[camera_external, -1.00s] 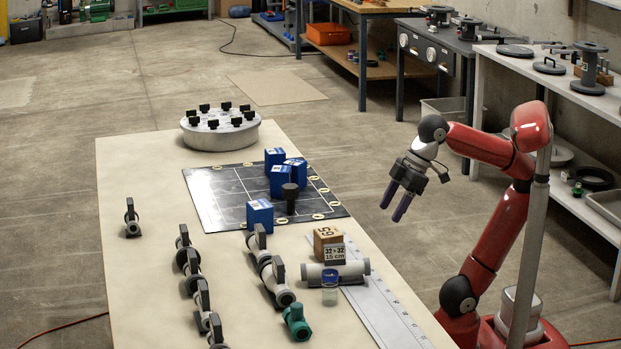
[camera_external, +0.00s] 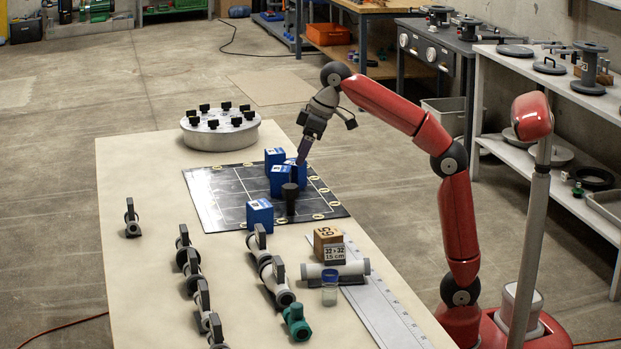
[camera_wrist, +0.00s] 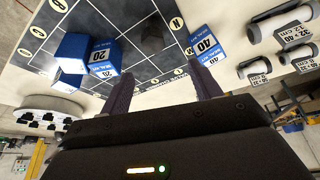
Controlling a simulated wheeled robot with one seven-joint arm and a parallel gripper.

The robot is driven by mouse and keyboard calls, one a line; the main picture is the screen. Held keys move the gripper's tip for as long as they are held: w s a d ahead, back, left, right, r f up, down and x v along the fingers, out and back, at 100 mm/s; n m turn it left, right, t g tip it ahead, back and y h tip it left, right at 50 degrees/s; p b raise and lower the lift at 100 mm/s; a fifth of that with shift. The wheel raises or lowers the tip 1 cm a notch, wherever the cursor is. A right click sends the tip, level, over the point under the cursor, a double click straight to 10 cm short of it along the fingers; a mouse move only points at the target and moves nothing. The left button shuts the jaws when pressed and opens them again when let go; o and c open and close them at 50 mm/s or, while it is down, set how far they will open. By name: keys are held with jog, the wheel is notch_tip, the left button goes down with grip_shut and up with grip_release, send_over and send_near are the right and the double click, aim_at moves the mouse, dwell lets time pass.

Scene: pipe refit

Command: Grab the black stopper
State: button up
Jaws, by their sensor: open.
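The black stopper (camera_external: 290,198) stands upright on the dark gridded mat (camera_external: 221,199), among the blue boxes. In the wrist view the stopper (camera_wrist: 154,40) shows as a dark piece on the mat, beyond the fingertips and between their directions. My gripper (camera_external: 302,158) is above the far right part of the mat, behind and above the stopper, and apart from it in the picture. In the wrist view my gripper (camera_wrist: 163,85) has its two purple-grey fingers spread, with nothing between them.
Blue boxes (camera_external: 281,181) stand just behind the stopper, and another blue box (camera_external: 260,215) stands at its left. A round grey flange (camera_external: 220,133) with black knobs is at the table's far end. Pipe fittings (camera_external: 276,284) and a wooden block (camera_external: 326,239) are nearer.

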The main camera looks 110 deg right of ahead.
send_over(292, 186)
jog(key=s+a, duration=0.1)
jog(key=s, duration=0.1)
notch_tip(292, 186, down, 5)
jog(key=shift+s+f, duration=0.1)
jog(key=b+x, duration=0.1)
jog(key=x, duration=0.6)
jog(key=shift+d+f, duration=0.2)
jog(key=shift+f, duration=0.15)
jog(key=c, duration=1.1)
jog(key=shift+o, duration=0.2)
